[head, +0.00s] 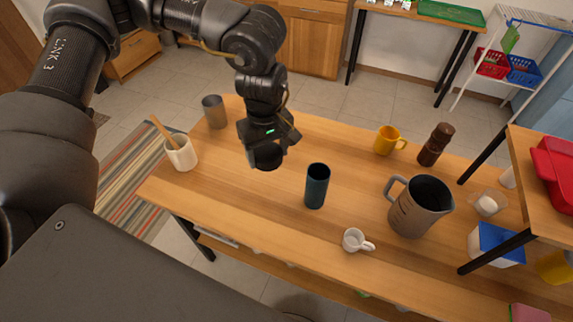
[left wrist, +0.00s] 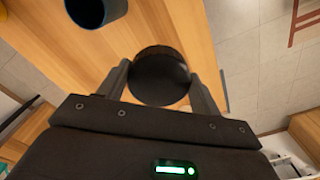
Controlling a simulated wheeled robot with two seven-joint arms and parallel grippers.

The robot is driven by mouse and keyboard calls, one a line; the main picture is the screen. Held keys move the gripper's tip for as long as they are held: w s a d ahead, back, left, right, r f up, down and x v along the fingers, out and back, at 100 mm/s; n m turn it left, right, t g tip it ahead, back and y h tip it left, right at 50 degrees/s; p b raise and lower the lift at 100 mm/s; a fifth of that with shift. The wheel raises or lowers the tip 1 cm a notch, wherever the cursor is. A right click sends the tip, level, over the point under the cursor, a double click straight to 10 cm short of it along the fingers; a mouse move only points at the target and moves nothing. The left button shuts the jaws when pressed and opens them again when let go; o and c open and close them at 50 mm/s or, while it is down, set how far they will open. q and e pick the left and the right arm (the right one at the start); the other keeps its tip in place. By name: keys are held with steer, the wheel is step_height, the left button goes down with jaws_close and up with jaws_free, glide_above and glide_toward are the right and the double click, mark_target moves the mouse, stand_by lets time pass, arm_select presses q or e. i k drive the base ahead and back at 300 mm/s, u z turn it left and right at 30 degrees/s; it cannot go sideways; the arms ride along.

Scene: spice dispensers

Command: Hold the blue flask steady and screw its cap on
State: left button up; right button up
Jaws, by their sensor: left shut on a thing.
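The blue flask (head: 316,187) stands upright and open-topped on the wooden table, near its middle. Part of it shows at the upper left of the left wrist view (left wrist: 89,14). My left gripper (head: 267,148) is shut on the round black cap (head: 266,158). In the left wrist view the cap (left wrist: 160,75) sits between the two fingers. Gripper and cap are above the table, to the left of the flask and apart from it. My right gripper is in neither view, and nothing holds the flask.
A grey pitcher (head: 420,207) stands right of the flask, and a small white cup (head: 354,240) is in front. A yellow mug (head: 387,140) and brown mill (head: 435,145) are behind. A white crock (head: 181,154) and grey tumbler (head: 214,112) stand at left.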

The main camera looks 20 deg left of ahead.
mark_target(318, 174)
steer(key=z, duration=2.15)
steer(key=k, duration=1.15)
steer(key=u, duration=1.6)
